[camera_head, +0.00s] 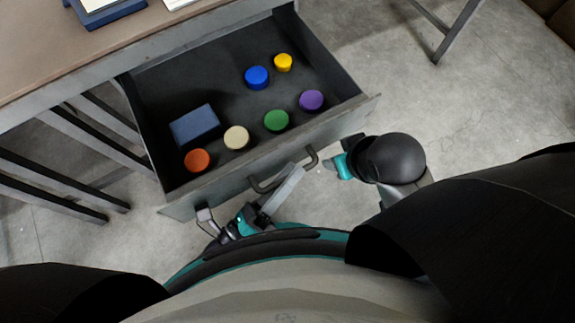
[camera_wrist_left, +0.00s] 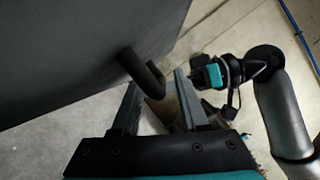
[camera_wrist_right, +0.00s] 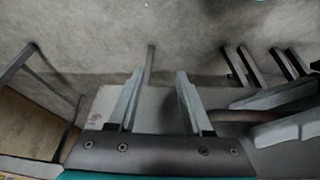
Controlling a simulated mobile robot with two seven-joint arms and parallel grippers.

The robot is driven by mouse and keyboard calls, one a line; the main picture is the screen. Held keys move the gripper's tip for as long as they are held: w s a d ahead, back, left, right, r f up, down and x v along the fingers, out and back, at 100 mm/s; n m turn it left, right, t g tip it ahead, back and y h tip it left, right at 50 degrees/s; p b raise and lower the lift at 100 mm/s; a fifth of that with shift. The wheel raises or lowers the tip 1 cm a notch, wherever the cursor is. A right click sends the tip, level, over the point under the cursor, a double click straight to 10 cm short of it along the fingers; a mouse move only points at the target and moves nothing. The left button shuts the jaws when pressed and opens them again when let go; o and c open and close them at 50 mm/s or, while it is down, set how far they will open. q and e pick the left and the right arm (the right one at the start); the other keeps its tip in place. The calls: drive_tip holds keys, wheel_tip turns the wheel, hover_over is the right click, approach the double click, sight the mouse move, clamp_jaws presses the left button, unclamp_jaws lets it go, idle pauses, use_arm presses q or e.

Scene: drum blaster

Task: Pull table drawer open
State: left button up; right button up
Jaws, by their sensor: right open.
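The table drawer (camera_head: 255,112) is pulled out, with its inside and contents in plain view. Its dark bar handle (camera_head: 284,174) is on the front panel, and the handle also shows in the left wrist view (camera_wrist_left: 142,73). My left gripper (camera_head: 250,192) is open at the drawer front, its fingers spread. In the left wrist view, the handle end lies near the gap between those fingers; contact cannot be told. My right gripper (camera_wrist_right: 157,85) is open and empty.
Inside the drawer are a blue box (camera_head: 195,126) and several coloured round pieces, such as an orange one (camera_head: 197,160) and a purple one (camera_head: 311,100). The tabletop (camera_head: 100,45) is above left. Dark slats (camera_head: 70,165) stand left of the drawer. Concrete floor (camera_head: 480,100) is clear at right.

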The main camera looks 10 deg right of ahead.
idle(0.5)
use_arm(q)
drive_tip(key=p+v, duration=0.1)
drive_tip(key=v, duration=1.4)
drive_tip(key=shift+a, duration=0.2)
use_arm(e)
wheel_tip(320, 180, down, 2)
drive_tip(key=shift+f, duration=0.25)
